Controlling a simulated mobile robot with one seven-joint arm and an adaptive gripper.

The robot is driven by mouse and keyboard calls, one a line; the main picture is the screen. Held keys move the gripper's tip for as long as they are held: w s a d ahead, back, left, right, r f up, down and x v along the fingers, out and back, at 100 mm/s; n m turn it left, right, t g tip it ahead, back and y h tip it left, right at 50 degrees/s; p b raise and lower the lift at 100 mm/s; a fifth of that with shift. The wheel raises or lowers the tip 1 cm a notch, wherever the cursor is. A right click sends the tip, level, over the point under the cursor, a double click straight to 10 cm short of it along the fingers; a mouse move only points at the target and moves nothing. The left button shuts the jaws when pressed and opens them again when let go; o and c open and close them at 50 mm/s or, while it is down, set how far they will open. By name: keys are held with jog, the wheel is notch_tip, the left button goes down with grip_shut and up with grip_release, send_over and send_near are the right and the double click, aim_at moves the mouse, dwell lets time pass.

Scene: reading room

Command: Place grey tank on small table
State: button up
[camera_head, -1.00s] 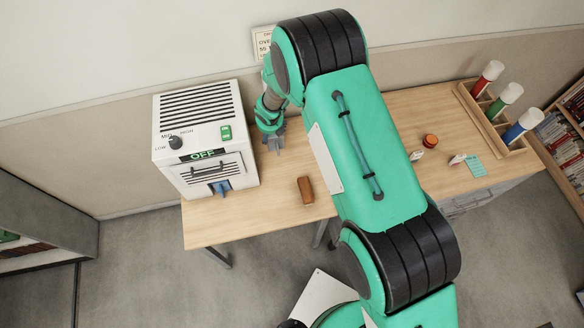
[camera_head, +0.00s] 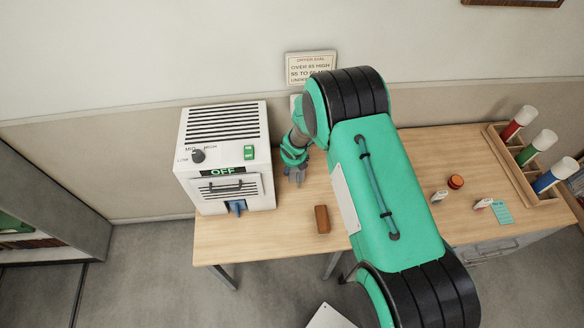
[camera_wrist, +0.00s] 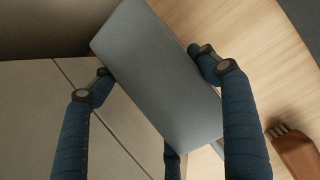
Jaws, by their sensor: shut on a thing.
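My gripper (camera_head: 296,174) is low over the wooden desk (camera_head: 235,240), just right of the white machine. In the wrist view its blue fingers (camera_wrist: 155,64) are shut on a grey, flat-sided box, the grey tank (camera_wrist: 160,88), which is tilted in the picture between them. The tank cannot be made out clearly in the head view, where the gripper and arm cover that spot. I cannot pick out a separate small table in either view.
The white machine (camera_head: 224,150), reading OFF, stands at the desk's left end. A brown brush (camera_head: 322,219) lies near the front edge. Small bottles, an orange-lidded jar (camera_head: 456,181) and a rack (camera_head: 508,160) of coloured tubes are to the right.

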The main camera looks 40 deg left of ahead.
jog(key=shift+f+b, duration=0.6)
jog(key=shift+f, duration=1.45)
jog(key=shift+f, duration=0.2)
jog(key=o, duration=1.3)
jog(key=shift+c, duration=0.2)
jog(key=shift+r, duration=0.15)
jog(key=p+v, duration=0.1)
jog(key=v, duration=1.1)
jog(key=shift+w+p, duration=0.1)
jog(key=shift+p, duration=0.3)
